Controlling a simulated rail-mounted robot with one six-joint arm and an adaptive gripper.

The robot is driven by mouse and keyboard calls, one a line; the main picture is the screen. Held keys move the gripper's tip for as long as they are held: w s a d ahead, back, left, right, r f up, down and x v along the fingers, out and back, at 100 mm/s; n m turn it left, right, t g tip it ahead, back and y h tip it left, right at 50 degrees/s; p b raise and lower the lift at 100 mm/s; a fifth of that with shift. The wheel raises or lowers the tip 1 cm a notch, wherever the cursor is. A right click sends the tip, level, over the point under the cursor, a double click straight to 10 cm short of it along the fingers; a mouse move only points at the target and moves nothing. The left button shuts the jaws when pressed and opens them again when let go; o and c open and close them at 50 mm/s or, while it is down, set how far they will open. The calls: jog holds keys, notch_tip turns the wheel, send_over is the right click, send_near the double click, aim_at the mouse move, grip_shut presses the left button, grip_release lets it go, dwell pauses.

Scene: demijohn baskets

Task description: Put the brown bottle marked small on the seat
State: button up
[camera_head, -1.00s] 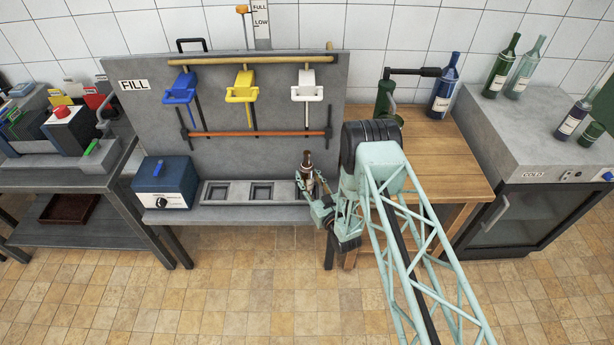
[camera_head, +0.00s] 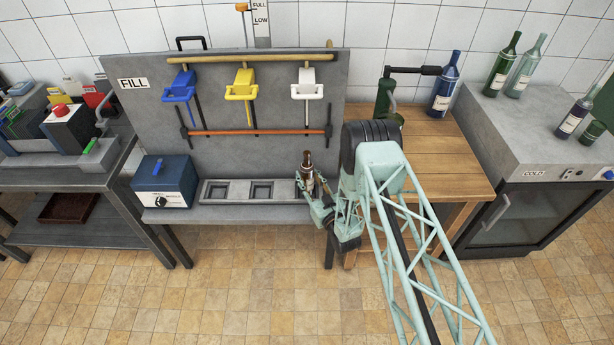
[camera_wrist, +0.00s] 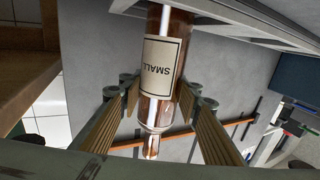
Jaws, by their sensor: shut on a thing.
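The brown bottle (camera_head: 307,164) is upright at the right end of the seat tray (camera_head: 228,183), over or in its right-hand seat. In the wrist view the bottle (camera_wrist: 166,60) has a cream label reading SMALL, upside down in the picture, with its neck toward the bottom. My gripper (camera_head: 315,190) is shut on the bottle, with one ribbed finger on each side in the wrist view (camera_wrist: 155,115). The bottle's base is hidden, so I cannot tell whether it touches the seat. The middle seat (camera_head: 261,191) and the left seat (camera_head: 219,192) are empty.
Blue (camera_head: 181,86), yellow (camera_head: 241,84) and white (camera_head: 306,83) holders hang on the FILL panel above the tray. A blue box (camera_head: 164,183) stands left of the tray. A wooden table (camera_head: 445,150) is on the right, with a dark blue bottle (camera_head: 443,92).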

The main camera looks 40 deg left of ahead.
jog(key=shift+f+b, duration=0.4)
jog(key=shift+f, duration=0.05)
dwell(0.6)
jog(key=o, duration=1.1)
jog(key=shift+d, duration=0.15)
jog(key=v, duration=1.1)
jog(key=shift+s+d, duration=0.25)
jog(key=shift+d, duration=0.05)
